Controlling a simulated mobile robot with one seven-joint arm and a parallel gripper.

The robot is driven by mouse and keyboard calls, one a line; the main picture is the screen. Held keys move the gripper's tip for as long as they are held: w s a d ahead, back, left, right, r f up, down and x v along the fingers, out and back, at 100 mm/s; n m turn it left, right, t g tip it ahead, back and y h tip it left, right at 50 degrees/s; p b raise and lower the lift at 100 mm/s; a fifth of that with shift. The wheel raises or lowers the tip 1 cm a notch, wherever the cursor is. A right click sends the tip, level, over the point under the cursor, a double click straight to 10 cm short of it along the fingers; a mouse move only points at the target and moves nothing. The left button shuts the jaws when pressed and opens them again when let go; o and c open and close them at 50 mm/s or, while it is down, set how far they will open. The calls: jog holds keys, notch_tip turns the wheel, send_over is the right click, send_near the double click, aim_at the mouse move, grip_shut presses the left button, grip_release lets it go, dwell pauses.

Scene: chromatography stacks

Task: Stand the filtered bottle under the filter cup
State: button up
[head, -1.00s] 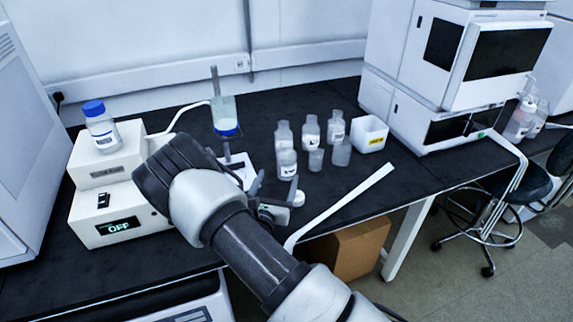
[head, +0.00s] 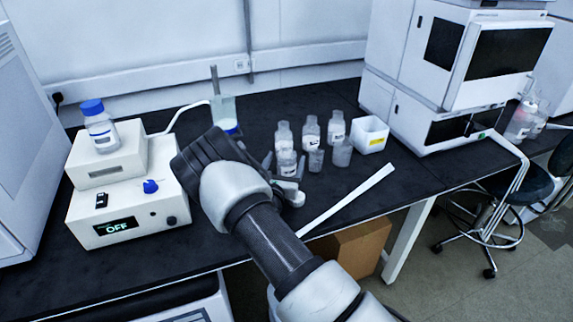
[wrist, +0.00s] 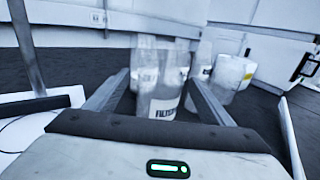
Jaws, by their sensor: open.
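The filtered bottle (wrist: 166,90), clear with a white label starting "FILTE", stands upright between the two fingers of my gripper (wrist: 157,92) in the wrist view. In the head view the same bottle (head: 287,165) is at the front left of the bottle group, with my gripper (head: 284,162) around it. The fingers are open, with no clear grip on it. The filter cup (head: 224,106), clear with a blue base, is on a stand left of the group. My wrist hides the space below it.
Several other clear bottles and beakers (head: 310,131) stand close behind and right of the filtered bottle. A white box with a yellow label (head: 371,137) is to their right. A white pump unit reading OFF (head: 128,205) carries a blue-capped bottle (head: 101,130) at left.

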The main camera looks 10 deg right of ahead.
jog(key=c, duration=1.4)
